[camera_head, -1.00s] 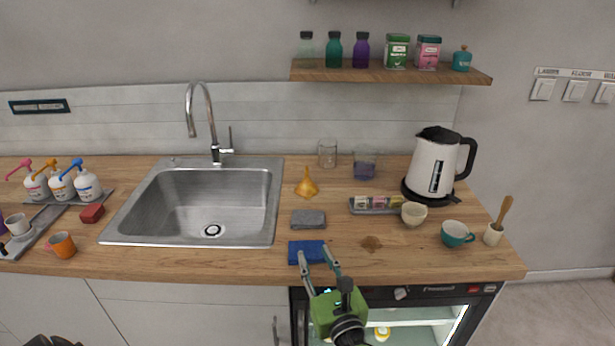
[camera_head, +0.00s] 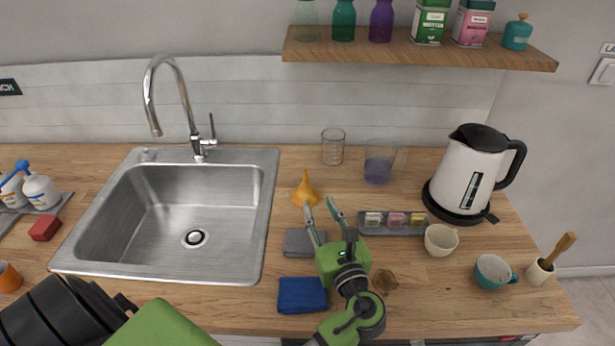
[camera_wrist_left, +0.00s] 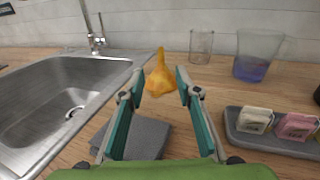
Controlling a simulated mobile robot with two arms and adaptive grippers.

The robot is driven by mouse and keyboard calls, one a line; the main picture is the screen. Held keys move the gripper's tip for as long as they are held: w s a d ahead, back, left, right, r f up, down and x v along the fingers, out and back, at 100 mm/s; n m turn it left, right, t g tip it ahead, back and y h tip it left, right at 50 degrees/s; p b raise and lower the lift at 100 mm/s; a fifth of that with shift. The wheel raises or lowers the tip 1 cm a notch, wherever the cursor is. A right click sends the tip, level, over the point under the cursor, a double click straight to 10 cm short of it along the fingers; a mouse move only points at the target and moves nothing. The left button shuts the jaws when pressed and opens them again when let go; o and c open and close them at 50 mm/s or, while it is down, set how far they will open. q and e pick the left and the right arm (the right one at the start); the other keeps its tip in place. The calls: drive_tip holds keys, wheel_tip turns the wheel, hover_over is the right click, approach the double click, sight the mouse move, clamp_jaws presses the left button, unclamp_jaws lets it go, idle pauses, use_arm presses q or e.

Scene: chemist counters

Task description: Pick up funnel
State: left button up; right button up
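The yellow-orange funnel (camera_head: 305,190) stands on the wooden counter with its narrow stem pointing up, to the right of the sink. My left gripper (camera_head: 319,206) is open and empty, over the counter just in front of the funnel, its fingers pointing at it. In the left wrist view the funnel (camera_wrist_left: 160,80) appears between and beyond the two fingertips (camera_wrist_left: 161,76), with no clear contact. My right gripper is not in view.
A grey cloth (camera_head: 300,241) and a blue cloth (camera_head: 302,294) lie near the left gripper. A glass beaker (camera_head: 333,147) and a cup of purple liquid (camera_head: 379,170) stand behind the funnel. A grey tray (camera_head: 398,229) is at right; the sink (camera_head: 190,215) is at left.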

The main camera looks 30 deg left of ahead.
sight(306, 176)
use_arm(q)
drive_tip(key=p+x, duration=0.1)
drive_tip(key=x, duration=0.7)
drive_tip(key=shift+r+p, duration=0.15)
drive_tip(key=shift+p, duration=0.15)
drive_tip(key=shift+w+a, duration=0.35)
drive_tip(key=p+x, duration=0.1)
drive_tip(key=x, duration=0.3)
drive_tip(key=shift+w+a+p, duration=0.1)
drive_tip(key=shift+w+p, duration=0.05)
drive_tip(key=shift+p, duration=0.15)
drive_tip(key=shift+w+a+f, duration=0.15)
drive_tip(key=shift+a+f, duration=0.05)
drive_tip(key=shift+f, duration=0.1)
drive_tip(key=shift+r, duration=0.1)
clamp_jaws()
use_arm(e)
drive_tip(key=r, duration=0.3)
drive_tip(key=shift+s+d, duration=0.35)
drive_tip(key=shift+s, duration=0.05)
